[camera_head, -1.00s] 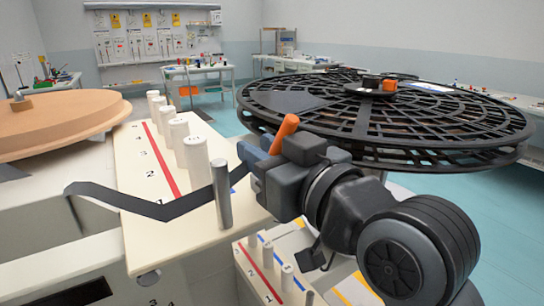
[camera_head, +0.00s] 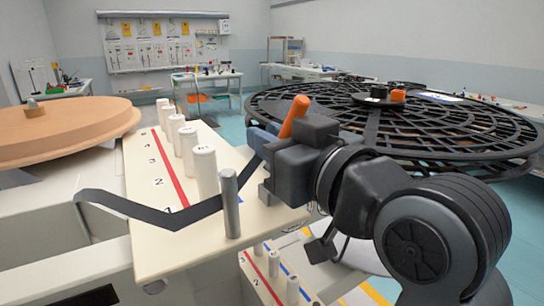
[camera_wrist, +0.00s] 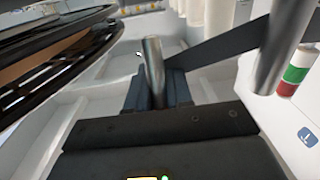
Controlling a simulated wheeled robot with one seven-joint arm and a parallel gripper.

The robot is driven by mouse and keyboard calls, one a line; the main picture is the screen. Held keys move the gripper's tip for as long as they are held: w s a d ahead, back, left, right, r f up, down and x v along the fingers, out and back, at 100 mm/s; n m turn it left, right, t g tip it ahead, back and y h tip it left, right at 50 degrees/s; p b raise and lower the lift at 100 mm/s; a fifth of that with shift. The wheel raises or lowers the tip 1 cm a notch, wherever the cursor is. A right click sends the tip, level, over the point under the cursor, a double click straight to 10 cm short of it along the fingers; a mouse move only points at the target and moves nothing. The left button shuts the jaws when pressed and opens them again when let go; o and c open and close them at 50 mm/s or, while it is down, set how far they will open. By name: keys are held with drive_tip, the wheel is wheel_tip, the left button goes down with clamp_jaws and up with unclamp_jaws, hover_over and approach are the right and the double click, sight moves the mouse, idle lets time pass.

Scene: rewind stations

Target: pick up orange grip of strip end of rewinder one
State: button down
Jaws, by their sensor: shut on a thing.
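The orange grip (camera_head: 295,116) is a short tilted cylinder standing up out of my gripper (camera_head: 264,146) in the head view. My gripper is shut on it, above the right edge of the cream station top. The dark strip (camera_head: 150,213) runs from the left, bends around the grey metal post (camera_head: 230,203) and rises to the gripper. In the wrist view, a grey metallic cylinder (camera_wrist: 153,66) stands between my blue-grey fingers (camera_wrist: 157,90), and the strip (camera_wrist: 225,44) passes behind to the right. The strip's join to the grip is hidden.
A row of white rollers (camera_head: 204,171) stands beside the red line on the station top (camera_head: 150,245). A large black slotted reel (camera_head: 450,130) lies close behind my arm at right. A tan disc (camera_head: 60,130) lies at left. A lower numbered panel (camera_head: 262,283) sits in front.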

drive_tip(key=s+d+r, duration=0.2)
drive_tip(key=d+r, duration=0.5)
drive_tip(key=d, duration=0.3)
drive_tip(key=w+a+f+n+g+p, duration=0.1)
drive_tip(key=a+f+g, duration=0.1)
drive_tip(key=a, duration=0.1)
drive_tip(key=w+a+f+n+g+p, duration=0.1)
drive_tip(key=a+f+g+p, duration=0.1)
drive_tip(key=a+f+g, duration=0.1)
drive_tip(key=w+a+f+n+g+h+p, duration=0.1)
drive_tip(key=a+f+g, duration=0.1)
drive_tip(key=a, duration=0.3)
drive_tip(key=shift+w+a+f+g, duration=0.1)
drive_tip(key=shift+f+g, duration=0.3)
drive_tip(key=shift+g, duration=0.1)
drive_tip(key=shift+a+f, duration=0.15)
drive_tip(key=shift+f+p, duration=0.3)
drive_tip(key=shift+f, duration=1.65)
drive_tip(key=shift+f, duration=0.1)
